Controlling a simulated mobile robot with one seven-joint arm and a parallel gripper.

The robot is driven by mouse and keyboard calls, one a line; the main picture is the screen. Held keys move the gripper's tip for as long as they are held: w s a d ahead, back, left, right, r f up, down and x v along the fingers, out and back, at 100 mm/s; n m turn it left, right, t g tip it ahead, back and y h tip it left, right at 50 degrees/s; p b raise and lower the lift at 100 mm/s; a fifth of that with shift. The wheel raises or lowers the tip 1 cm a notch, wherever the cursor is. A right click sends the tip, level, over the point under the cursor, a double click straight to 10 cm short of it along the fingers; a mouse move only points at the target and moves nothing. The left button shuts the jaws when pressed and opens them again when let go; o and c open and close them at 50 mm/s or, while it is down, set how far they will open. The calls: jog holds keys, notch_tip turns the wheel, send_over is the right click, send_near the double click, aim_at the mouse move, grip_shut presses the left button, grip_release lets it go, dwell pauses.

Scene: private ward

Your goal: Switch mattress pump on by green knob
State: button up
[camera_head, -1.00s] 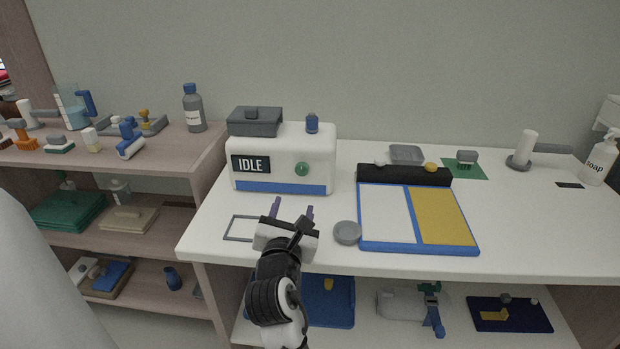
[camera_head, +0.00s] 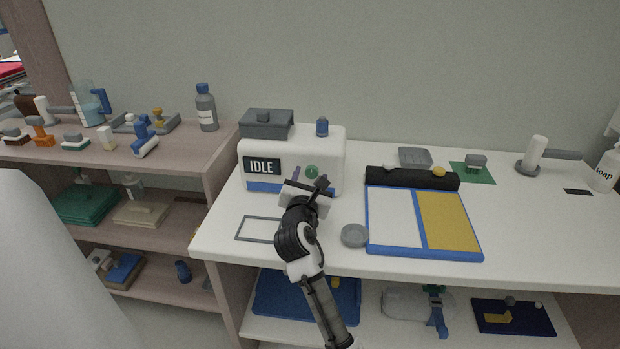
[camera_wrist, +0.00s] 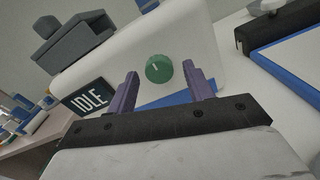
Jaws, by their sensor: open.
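The mattress pump (camera_head: 328,150) is a white box with a blue stripe along its lower front, standing at the back left of the white table. Its black display (camera_head: 262,166) reads IDLE. The round green knob (camera_head: 311,171) is on its front face, with a pale mark visible in the wrist view (camera_wrist: 159,68). My gripper (camera_head: 309,178) is in front of the pump's face, just below the knob. In the wrist view its two purple fingers (camera_wrist: 165,88) are open, one on each side of the knob in the picture. Nothing is between them; whether they touch the pump I cannot tell.
A grey box (camera_head: 266,124) and a blue-capped item (camera_head: 322,127) sit on the pump's top. A blue-edged board (camera_head: 424,257) and a grey round dish (camera_head: 355,235) lie to the right. A grey frame (camera_head: 240,229) lies on the table in front of the pump.

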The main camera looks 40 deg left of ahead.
jog(key=c, duration=1)
jog(key=shift+m, duration=0.3)
jog(key=m, duration=0.5)
jog(key=shift+a, duration=0.1)
jog(key=m, duration=0.6)
jog(key=shift+r, duration=0.15)
jog(key=shift+m, duration=0.4)
jog(key=o, duration=1)
